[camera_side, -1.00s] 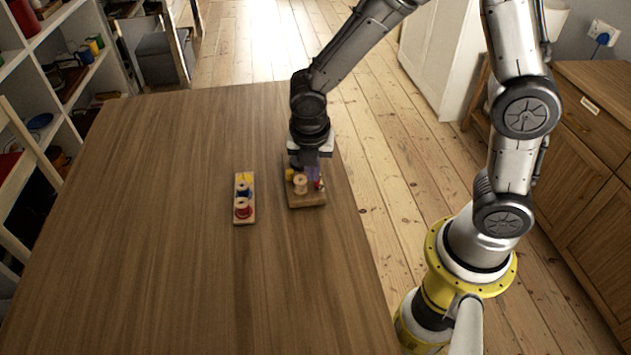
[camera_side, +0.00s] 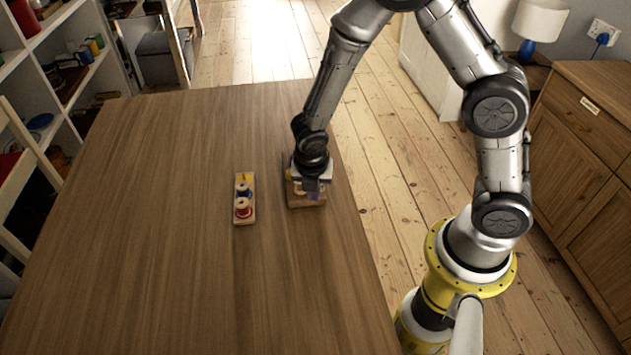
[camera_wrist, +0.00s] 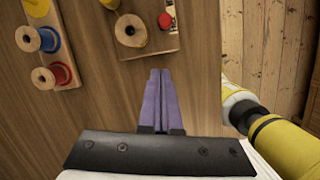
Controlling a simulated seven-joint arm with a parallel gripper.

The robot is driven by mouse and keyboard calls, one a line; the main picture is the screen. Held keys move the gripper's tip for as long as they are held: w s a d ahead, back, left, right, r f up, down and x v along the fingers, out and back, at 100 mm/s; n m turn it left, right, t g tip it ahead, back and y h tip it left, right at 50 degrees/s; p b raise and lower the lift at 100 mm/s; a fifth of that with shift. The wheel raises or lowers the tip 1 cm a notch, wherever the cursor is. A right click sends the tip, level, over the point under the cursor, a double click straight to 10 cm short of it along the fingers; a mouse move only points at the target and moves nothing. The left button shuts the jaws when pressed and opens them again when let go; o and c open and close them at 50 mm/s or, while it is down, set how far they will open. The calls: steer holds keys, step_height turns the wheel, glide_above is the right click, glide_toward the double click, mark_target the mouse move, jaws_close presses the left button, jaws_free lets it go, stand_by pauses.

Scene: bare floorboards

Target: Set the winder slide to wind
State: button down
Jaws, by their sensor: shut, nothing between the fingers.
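The winder, a small wooden board (camera_side: 309,203), lies near the table's right edge and is partly hidden by my wrist in the side view. In the wrist view the board (camera_wrist: 143,48) carries a pale wooden spool (camera_wrist: 130,30), a red knob (camera_wrist: 165,20) and a yellow part (camera_wrist: 110,3) at the top edge. The slide's setting cannot be told. My gripper (camera_wrist: 160,72) has its purple fingers shut together and empty, with the tips just below the board's lower edge in the wrist view. In the side view my gripper (camera_side: 312,192) is over the board.
A spool rack (camera_side: 245,217) stands left of the winder, with yellow, blue (camera_wrist: 48,39) and red (camera_wrist: 61,73) spools. The wide table (camera_side: 150,240) is clear to the left and front. Its right edge is close to the winder.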

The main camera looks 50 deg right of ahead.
steer(key=d, duration=0.1)
steer(key=w+d, duration=0.1)
steer(key=w+d+f, duration=0.1)
steer(key=shift+d, duration=0.3)
steer(key=shift+w+d, duration=1.3)
steer(key=shift+d, duration=0.05)
steer(key=a, duration=0.1)
steer(key=s+a, duration=0.2)
steer(key=a, duration=0.1)
steer(key=shift+r, duration=0.35)
steer(key=v, duration=0.9)
steer(key=shift+r, duration=0.2)
steer(key=shift+d, duration=0.1)
